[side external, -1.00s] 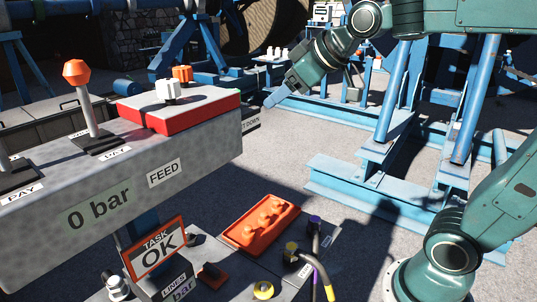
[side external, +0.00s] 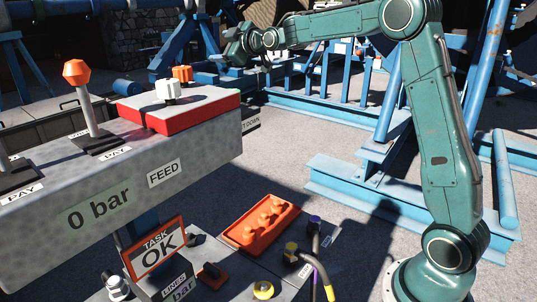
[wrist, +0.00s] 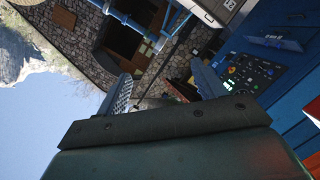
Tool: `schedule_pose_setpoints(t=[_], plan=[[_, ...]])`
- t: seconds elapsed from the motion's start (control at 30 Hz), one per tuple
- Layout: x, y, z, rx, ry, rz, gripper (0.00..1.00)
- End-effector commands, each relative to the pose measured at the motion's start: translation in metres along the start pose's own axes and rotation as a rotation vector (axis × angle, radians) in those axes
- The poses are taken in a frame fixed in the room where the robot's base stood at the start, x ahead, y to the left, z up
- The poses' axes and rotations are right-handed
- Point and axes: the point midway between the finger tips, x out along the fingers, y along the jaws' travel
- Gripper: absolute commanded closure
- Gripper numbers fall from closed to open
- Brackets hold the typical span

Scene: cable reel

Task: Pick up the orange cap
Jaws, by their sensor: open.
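I cannot tell for sure which orange piece is the cap. Several rounded orange pieces stand on an orange tray (side external: 236,233) on the low deck at bottom middle. An orange knob (side external: 182,74) stands at the back of the red-edged box on the console, and a faceted orange knob (side external: 76,71) tops a lever at left. My gripper (wrist: 163,86) is open and empty, its two fingers apart in the wrist view. In the side view it is small, up beyond the console, away from these pieces, with its fingers unclear. The wrist view shows none of them clearly.
The grey console (side external: 120,190) with a white knob (side external: 168,89) fills the left. Yellow and purple hose ends (side external: 313,255) stand right of the tray. Blue steel frames (side external: 380,190) stand behind. The wrist view shows a stone wall (wrist: 140,60) and a dial panel (wrist: 252,72).

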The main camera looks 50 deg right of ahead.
Motion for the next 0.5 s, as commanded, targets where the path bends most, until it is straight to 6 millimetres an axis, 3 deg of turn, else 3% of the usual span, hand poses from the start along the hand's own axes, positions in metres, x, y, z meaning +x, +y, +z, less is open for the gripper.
schedule_pose_setpoints(t=[0.1, 0.27, 0.37, 0.5], plan=[[0.029, -0.014, 0.038, -0.036, -0.028, -0.026, 0.31], [0.057, -0.052, 0.098, -0.067, -0.098, -0.125, 0.31], [0.067, -0.087, 0.143, -0.073, -0.161, -0.226, 0.31], [0.066, -0.151, 0.213, -0.065, -0.266, -0.417, 0.31]])
